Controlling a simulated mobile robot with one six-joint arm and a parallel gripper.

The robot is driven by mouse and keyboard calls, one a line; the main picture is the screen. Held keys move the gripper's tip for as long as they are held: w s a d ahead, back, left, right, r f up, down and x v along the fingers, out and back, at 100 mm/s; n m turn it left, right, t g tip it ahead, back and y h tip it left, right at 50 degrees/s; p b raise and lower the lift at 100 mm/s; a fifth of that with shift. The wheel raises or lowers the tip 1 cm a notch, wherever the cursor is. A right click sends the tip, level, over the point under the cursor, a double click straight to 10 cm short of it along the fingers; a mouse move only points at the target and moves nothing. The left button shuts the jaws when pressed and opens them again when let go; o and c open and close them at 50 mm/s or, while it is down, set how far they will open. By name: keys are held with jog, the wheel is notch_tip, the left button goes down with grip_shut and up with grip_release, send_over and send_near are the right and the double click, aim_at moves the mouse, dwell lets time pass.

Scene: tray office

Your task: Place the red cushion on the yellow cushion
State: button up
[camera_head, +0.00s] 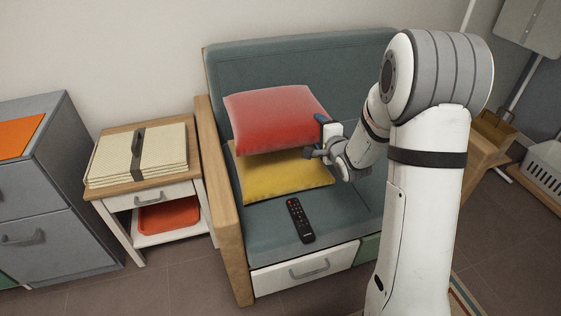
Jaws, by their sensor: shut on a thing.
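The red cushion (275,117) is in my gripper (322,143), which is shut on its right edge. The red cushion is above the yellow cushion (275,178) and covers its back part in the picture. I cannot tell whether the two touch. The yellow cushion lies on the seat of the blue-grey sofa (262,225), towards its left armrest.
A black remote control (300,220) lies on the seat in front of the yellow cushion. A grey cabinet (60,200) stands further left. The wooden armrest (228,210) borders the seat.

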jog(key=shift+w+r, duration=0.15)
jog(key=shift+y, duration=0.3)
notch_tip(320, 180, down, 10)
jog(key=b, duration=0.4)
jog(key=shift+r+b, duration=0.2)
jog(key=shift+b, duration=0.1)
jog(key=o, duration=1.9)
